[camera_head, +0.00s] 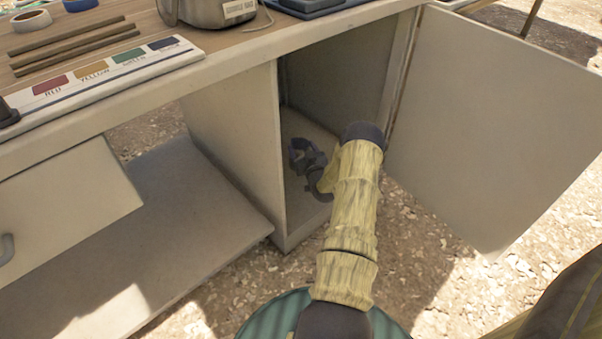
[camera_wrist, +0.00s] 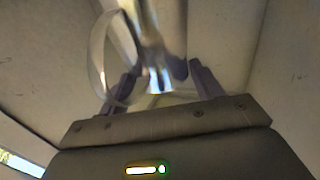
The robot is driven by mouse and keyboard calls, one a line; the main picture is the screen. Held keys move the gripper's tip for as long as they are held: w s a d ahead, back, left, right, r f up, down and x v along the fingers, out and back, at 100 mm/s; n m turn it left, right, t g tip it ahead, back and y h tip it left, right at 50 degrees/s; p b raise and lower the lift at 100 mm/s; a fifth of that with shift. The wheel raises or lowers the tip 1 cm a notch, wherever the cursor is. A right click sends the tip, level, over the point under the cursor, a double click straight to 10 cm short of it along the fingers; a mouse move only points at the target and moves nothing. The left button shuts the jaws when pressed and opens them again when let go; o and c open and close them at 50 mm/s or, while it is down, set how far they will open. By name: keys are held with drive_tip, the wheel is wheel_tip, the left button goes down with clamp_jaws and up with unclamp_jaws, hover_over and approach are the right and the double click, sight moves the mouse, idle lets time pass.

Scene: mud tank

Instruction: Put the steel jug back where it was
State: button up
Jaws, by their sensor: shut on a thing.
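The steel jug (camera_wrist: 150,35) shows in the wrist view as a shiny, curved metal body with a clear-looking looped handle on its left. My gripper (camera_wrist: 163,72) is shut on it, one dark finger on each side. In the head view my gripper (camera_head: 306,158) is inside the open cupboard (camera_head: 262,150), low and close to its floor. The jug cannot be made out there. Whether its base touches the cupboard floor cannot be told.
The cupboard door (camera_head: 490,125) stands wide open to the right. A drawer (camera_head: 65,215) sticks out at the left above a low shelf (camera_head: 150,230). The bench top (camera_head: 115,25) holds a colour-label board (camera_head: 105,80), a metal container (camera_head: 205,10) and tape rolls (camera_head: 31,20).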

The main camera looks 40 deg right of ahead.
wheel_tip(320, 180, down, 4)
drive_tip(key=shift+f+b, duration=0.15)
drive_tip(key=shift+b, duration=0.75)
wheel_tip(320, 180, down, 3)
drive_tip(key=shift+f+b, duration=0.1)
drive_tip(key=shift+b, duration=1)
drive_tip(key=shift+w+f, duration=0.1)
drive_tip(key=shift+f, duration=0.25)
drive_tip(key=shift+d+r, duration=0.1)
drive_tip(key=shift+d, duration=0.05)
drive_tip(key=o, duration=1.6)
drive_tip(key=shift+f, duration=0.2)
drive_tip(key=shift+o, duration=0.2)
drive_tip(key=shift+a, duration=0.25)
